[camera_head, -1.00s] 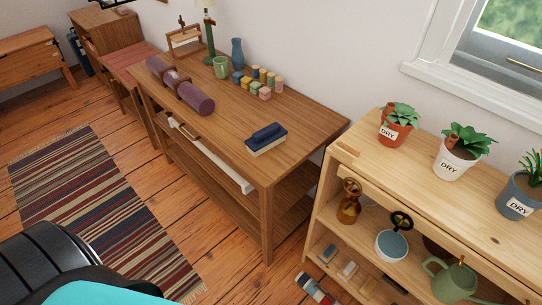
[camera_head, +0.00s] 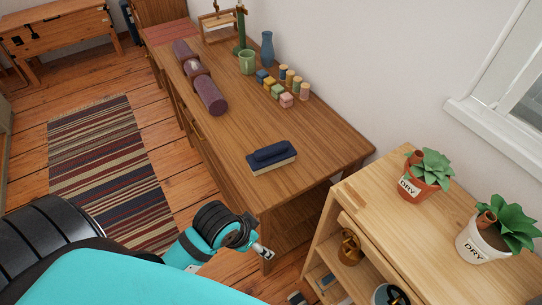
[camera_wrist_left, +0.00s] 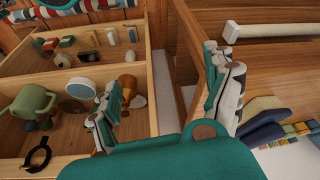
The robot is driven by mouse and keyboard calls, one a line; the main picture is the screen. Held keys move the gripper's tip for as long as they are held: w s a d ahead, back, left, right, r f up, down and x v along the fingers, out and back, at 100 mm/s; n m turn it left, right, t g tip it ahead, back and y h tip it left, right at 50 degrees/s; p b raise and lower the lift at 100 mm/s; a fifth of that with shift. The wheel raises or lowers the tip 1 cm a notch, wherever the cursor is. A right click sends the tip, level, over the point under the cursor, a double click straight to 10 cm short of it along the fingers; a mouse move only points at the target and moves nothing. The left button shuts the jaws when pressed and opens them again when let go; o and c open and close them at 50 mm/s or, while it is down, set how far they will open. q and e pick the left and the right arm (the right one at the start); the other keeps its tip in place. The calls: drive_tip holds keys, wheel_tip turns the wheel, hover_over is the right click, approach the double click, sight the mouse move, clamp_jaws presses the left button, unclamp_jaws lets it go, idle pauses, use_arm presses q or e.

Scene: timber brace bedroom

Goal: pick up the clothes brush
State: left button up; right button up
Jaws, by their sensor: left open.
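The clothes brush (camera_head: 271,157) has a dark blue back and pale bristles. It lies bristles down near the front right end of the brown wooden table (camera_head: 232,147). It also shows at the right of the left wrist view (camera_wrist_left: 268,122), partly cut by a finger. My left gripper (camera_head: 263,251) is beside the table's near leg, below the tabletop and apart from the brush. In the left wrist view its fingers (camera_wrist_left: 166,100) are spread wide with nothing between them. My right gripper is in neither view.
Purple rolls (camera_head: 200,78), a green mug (camera_head: 247,62), a blue vase (camera_head: 267,49) and several small coloured blocks (camera_head: 284,87) stand farther back on the table. A pale shelf unit (camera_head: 378,219) with potted plants stands close on the right. Tabletop around the brush is clear.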

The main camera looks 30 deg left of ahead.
use_arm(q)
drive_tip(key=w+r+m, duration=0.1)
drive_tip(key=w+r, duration=0.1)
drive_tip(key=w, duration=0.2)
drive_tip(key=w+a+r+m+h, duration=0.1)
drive_tip(key=w, duration=0.3)
drive_tip(key=w+a+r+m, duration=0.1)
drive_tip(key=w+r, duration=0.1)
drive_tip(key=w, duration=0.2)
drive_tip(key=shift+w+a+r+m, duration=0.2)
drive_tip(key=shift+r+m, duration=0.1)
drive_tip(key=w+a+r, duration=0.4)
drive_tip(key=w+r, duration=0.1)
approach(270, 148)
drive_tip(key=x, duration=0.9)
drive_tip(key=shift+w+f+p, duration=0.1)
drive_tip(key=shift+w+p, duration=0.05)
drive_tip(key=shift+p, duration=0.15)
drive_tip(key=x, duration=0.5)
drive_tip(key=shift+w+d+p, duration=0.1)
drive_tip(key=shift+d+p, duration=0.1)
drive_tip(key=shift+p, duration=0.1)
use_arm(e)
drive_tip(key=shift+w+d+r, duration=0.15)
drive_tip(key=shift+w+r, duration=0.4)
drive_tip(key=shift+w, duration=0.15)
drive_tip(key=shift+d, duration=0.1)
